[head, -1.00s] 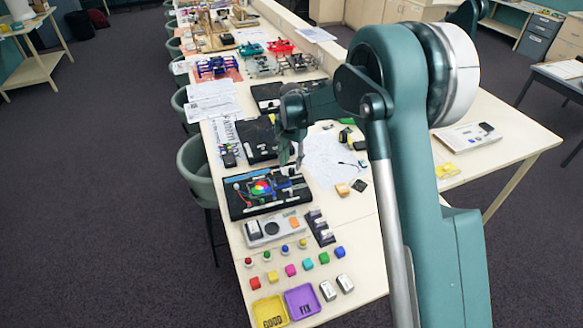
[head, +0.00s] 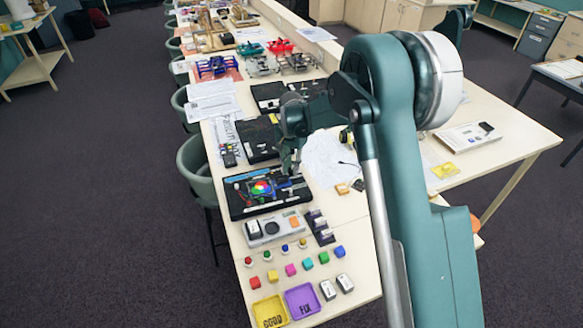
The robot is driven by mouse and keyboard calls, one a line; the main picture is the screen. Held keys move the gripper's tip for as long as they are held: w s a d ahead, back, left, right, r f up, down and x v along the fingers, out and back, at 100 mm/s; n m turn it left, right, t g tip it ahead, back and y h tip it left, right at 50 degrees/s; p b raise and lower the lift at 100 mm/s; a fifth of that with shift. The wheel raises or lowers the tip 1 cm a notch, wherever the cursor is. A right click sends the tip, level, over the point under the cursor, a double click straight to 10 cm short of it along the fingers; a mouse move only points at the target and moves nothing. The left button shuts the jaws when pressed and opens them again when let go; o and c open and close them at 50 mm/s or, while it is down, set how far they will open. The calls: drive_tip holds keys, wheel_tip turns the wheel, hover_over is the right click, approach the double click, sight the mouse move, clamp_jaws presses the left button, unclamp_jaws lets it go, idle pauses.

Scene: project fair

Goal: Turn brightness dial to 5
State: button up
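A black board (head: 237,208) with a bright multicoloured disc (head: 262,188) lies near the front of the long table. A grey panel (head: 290,231) in front of it carries a dark round knob (head: 271,228) that looks like a dial. I cannot read any numbers or label, so I cannot tell which part is the brightness dial or where it is set. My gripper (head: 291,165) points down just above the back right part of the black board. It is small and dark here, and its finger opening is unclear. It appears empty.
Coloured cubes (head: 290,269), small round-topped buttons, a yellow tray (head: 269,312) and a purple tray (head: 302,299) fill the table's front. A dark switch strip (head: 319,226) stands right of the grey panel. Another black case (head: 256,139) lies behind the board.

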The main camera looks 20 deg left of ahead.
sight(292, 169)
drive_tip(key=shift+m+b, duration=0.5)
drive_tip(key=m+b, duration=0.2)
drive_tip(key=shift+f+m, duration=0.1)
drive_tip(key=shift+m, duration=0.2)
drive_tip(key=shift+m+b, duration=1)
drive_tip(key=shift+m, duration=0.8)
drive_tip(key=o, duration=0.9)
drive_tip(key=shift+r, duration=6.15)
